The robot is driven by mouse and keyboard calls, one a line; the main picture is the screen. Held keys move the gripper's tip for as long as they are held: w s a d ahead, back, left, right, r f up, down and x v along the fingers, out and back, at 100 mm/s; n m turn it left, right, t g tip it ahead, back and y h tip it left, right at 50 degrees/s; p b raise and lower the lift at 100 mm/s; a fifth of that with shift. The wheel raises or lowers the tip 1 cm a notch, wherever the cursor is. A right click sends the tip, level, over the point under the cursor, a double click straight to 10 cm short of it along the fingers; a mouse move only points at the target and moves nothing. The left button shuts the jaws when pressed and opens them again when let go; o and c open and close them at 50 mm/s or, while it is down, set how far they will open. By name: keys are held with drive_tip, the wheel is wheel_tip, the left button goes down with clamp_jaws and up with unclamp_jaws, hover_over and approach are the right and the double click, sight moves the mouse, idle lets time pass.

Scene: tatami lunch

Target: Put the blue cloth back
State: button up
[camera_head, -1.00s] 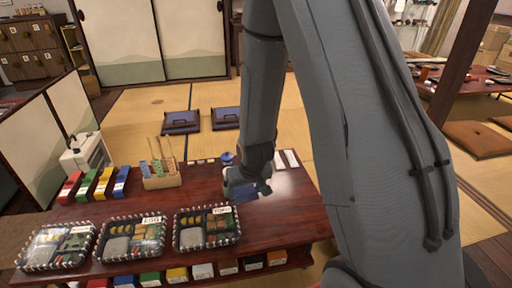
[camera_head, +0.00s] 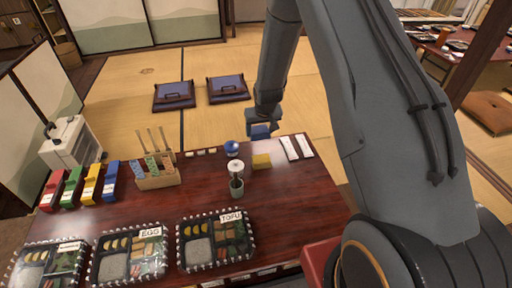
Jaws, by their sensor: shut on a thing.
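The blue cloth (camera_head: 260,132) is a small dark-blue block-like shape under my gripper (camera_head: 262,122), near the far edge of the dark red table (camera_head: 290,205). My gripper is shut on it. The fingertips are small and partly hidden by the wrist. The cloth appears just behind a folded yellow cloth (camera_head: 262,161) lying on the table. I cannot tell how high the blue cloth is above the table.
A blue round item (camera_head: 231,148), a white-topped item (camera_head: 236,167) and a dark cup (camera_head: 236,187) stand left of the yellow cloth. White strips (camera_head: 297,148) lie to its right. Lunch trays (camera_head: 215,240) line the front. A wooden holder (camera_head: 157,177) stands left.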

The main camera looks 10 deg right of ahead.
drive_tip(key=x, duration=0.3)
drive_tip(key=w+x, duration=0.1)
drive_tip(key=x, duration=0.5)
drive_tip(key=shift+w+r, duration=0.35)
drive_tip(key=shift+f+b, duration=0.4)
drive_tip(key=shift+f, duration=1.9)
drive_tip(key=shift+f, duration=0.15)
drive_tip(key=o, duration=1)
